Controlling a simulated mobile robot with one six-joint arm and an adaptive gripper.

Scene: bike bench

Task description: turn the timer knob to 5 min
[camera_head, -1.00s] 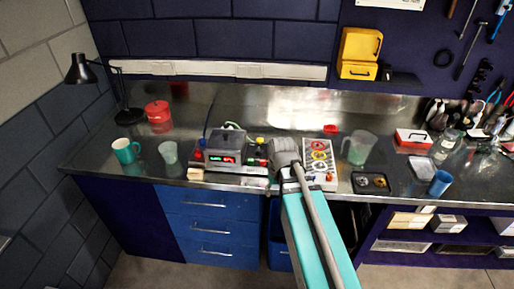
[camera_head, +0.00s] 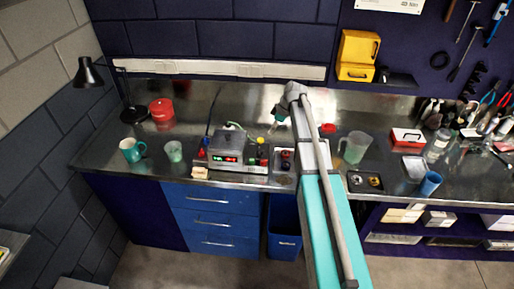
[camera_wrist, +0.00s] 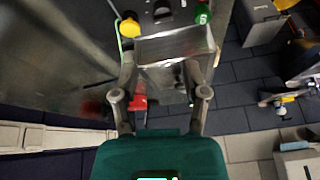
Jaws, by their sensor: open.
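My gripper (camera_head: 275,119) is open and empty above the back half of the bench, right of a grey box with lit red and green displays (camera_head: 228,149). In the wrist view the two fingers (camera_wrist: 160,72) are spread apart, with a grey metal box (camera_wrist: 173,46) beyond their tips. A yellow knob (camera_wrist: 130,27) and a green knob (camera_wrist: 203,14) show near that box. I cannot make out which part is the timer knob. A pale tray or panel with dark red round parts (camera_head: 286,158) is partly hidden by my arm.
A teal mug (camera_head: 131,150), a pale green cup (camera_head: 174,151) and a red pot (camera_head: 161,110) stand on the left. A clear jug (camera_head: 354,147) and a dark tray (camera_head: 364,181) are right of my arm. A wall rail (camera_head: 215,69) runs behind the bench.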

